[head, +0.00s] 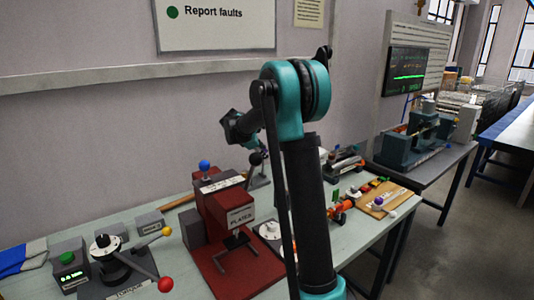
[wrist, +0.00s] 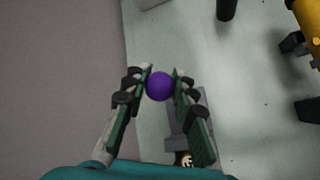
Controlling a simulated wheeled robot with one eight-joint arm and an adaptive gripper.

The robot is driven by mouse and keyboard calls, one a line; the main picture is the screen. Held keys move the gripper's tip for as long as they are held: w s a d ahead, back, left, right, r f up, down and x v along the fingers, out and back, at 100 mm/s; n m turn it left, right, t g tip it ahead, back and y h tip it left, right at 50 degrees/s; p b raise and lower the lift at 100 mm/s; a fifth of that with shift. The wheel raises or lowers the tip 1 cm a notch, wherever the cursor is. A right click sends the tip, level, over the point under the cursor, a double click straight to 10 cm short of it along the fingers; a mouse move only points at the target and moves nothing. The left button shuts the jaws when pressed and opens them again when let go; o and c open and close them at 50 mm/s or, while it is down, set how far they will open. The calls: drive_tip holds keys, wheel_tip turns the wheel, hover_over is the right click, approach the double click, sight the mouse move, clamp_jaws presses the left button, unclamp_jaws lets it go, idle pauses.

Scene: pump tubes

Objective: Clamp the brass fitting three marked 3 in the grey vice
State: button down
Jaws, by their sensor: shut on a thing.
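In the wrist view my gripper (wrist: 161,82) is shut on a purple ball knob (wrist: 160,87), one green-padded finger on each side. Below the knob a grey metal piece (wrist: 178,120) shows partly, behind the right finger; it may be part of the grey vice, but I cannot tell. A small round brass-coloured piece with a dark mark (wrist: 186,159) shows at its lower end, partly cut off by my gripper; the number cannot be read. In the head view my arm hides my gripper and the vice cannot be made out clearly.
A red press marked PLATES (head: 238,218) stands mid-table. A lever device with a red knob (head: 165,284) is front left. A tan board (head: 393,199) with small parts lies right. In the wrist view a yellow cylinder (wrist: 305,25) is upper right; the wall is left.

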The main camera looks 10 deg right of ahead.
drive_tip(key=shift+a, duration=0.3)
drive_tip(key=c, duration=1.2)
unclamp_jaws()
drive_tip(key=v, duration=1.2)
drive_tip(key=shift+a+f, duration=0.1)
drive_tip(key=shift+f, duration=0.05)
drive_tip(key=shift+s, duration=0.15)
